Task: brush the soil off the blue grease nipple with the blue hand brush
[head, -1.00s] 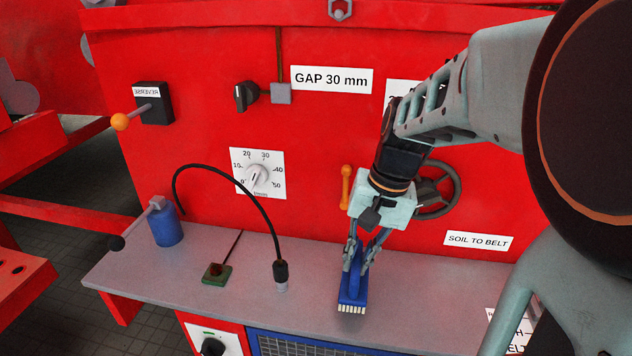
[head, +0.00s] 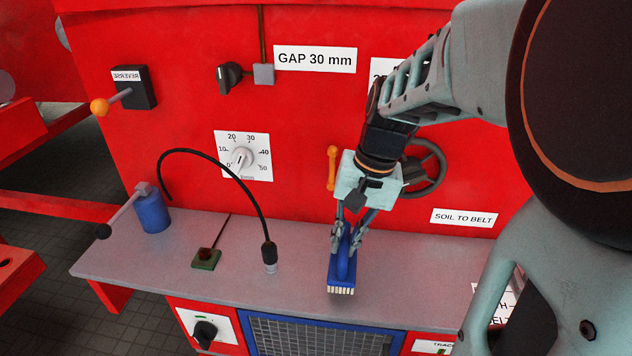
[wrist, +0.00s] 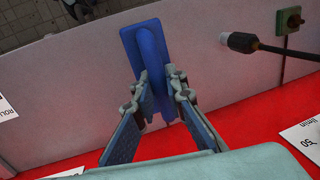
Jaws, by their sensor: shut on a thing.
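The blue hand brush (head: 341,274) is held in my gripper (head: 347,240), with its pale bristles facing down just over the grey shelf; I cannot tell if they touch it. In the wrist view my gripper (wrist: 158,95) has both fingers closed around the handle of the brush (wrist: 147,45). A small green block (head: 206,261) with a dark brown lump on top sits on the shelf, left of the brush and apart from it. It also shows in the wrist view (wrist: 290,22). No blue shows on it, so I cannot tell whether the grease nipple is under the soil.
A black hose ends in a coupler (head: 269,257) upright on the shelf (head: 300,285), between block and brush. A blue canister (head: 152,213) with a lever stands at left. The red panel (head: 310,120) behind carries a dial, knobs and a handwheel (head: 427,170).

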